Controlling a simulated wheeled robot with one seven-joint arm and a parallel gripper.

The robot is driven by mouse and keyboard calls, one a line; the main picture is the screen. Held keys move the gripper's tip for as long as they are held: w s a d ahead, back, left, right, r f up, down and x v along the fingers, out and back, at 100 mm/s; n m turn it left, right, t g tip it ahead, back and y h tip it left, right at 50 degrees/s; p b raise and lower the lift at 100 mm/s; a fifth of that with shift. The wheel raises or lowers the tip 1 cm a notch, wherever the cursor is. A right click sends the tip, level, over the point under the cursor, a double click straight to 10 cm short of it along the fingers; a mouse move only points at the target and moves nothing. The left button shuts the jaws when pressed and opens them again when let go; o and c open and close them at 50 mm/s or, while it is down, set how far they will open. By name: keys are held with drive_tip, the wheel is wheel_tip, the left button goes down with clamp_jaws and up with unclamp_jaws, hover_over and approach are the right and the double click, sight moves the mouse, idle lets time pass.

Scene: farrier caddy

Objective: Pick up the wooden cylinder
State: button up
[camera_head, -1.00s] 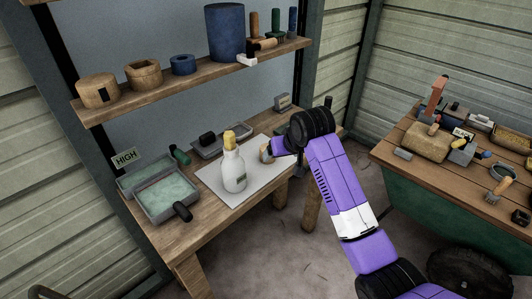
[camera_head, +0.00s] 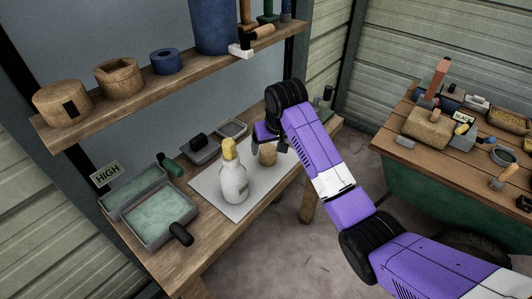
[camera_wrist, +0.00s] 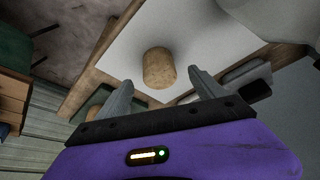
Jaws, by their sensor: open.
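In the wrist view the cylinder (camera_wrist: 159,68) lies ahead of and between the fingertips, not touched by either. My gripper (camera_head: 268,141) is just behind the cylinder in the head view. It also shows in the wrist view (camera_wrist: 160,82) with its two grey fingers spread apart and nothing between them.
Grey trays (camera_head: 166,222) sit at the bench's left, and a small tray (camera_head: 231,130) stands behind the sheet. A shelf (camera_head: 190,83) with wooden blocks and a blue cylinder hangs above. A crowded second table (camera_head: 400,150) is at the right.

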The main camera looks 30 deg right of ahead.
sight(268, 150)
drive_tip(key=x, duration=0.5)
drive_tip(key=shift+w+d+f, duration=0.15)
drive_tip(key=shift+w+f, duration=0.1)
drive_tip(key=shift+c, duration=0.5)
clamp_jaws()
drive_tip(key=shift+r, duration=0.1)
wheel_tip(268, 150, up, 20)
